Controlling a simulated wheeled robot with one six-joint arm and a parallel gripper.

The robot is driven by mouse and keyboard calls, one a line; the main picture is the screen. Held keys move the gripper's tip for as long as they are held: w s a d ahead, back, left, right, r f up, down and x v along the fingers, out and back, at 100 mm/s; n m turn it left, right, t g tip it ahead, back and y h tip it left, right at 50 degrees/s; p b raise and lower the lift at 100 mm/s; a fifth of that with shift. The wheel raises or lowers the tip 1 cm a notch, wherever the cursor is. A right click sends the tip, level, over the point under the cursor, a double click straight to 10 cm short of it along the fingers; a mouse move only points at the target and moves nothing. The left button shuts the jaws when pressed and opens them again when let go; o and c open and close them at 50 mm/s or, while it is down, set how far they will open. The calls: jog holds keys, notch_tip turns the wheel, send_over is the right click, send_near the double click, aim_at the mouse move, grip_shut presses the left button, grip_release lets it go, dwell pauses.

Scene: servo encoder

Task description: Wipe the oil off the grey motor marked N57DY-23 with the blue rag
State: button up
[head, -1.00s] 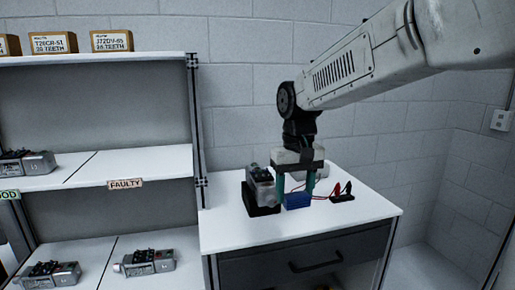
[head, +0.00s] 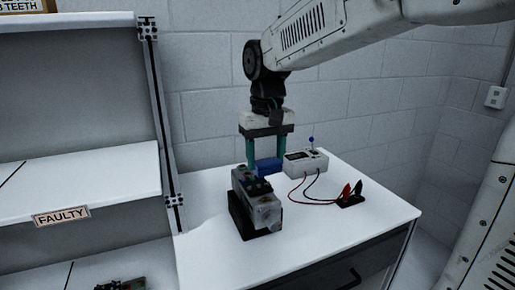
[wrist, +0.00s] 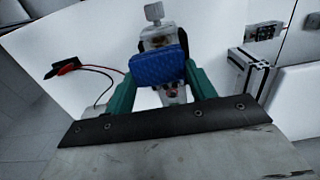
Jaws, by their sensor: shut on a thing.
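The grey motor (head: 266,211) sits in a black stand (head: 243,217) on the white table; its marking is not readable. Dark patches show on its grey body, but I cannot tell whether they are oil. My gripper (head: 266,164), with green fingers, is shut on the blue rag (head: 268,167), above the motor's far end. In the wrist view the rag (wrist: 158,64) spans between the fingers and hides part of the motor (wrist: 157,38). I cannot tell whether the rag touches the motor.
A white meter box (head: 306,163) with red and black leads stands right of the motor. A shelf rack with a FAULTY label (head: 62,216) stands at left. The table's front right is clear.

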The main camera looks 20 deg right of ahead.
aim_at(265, 173)
jog(key=shift+a+f, duration=0.2)
jog(key=shift+f, duration=2.2)
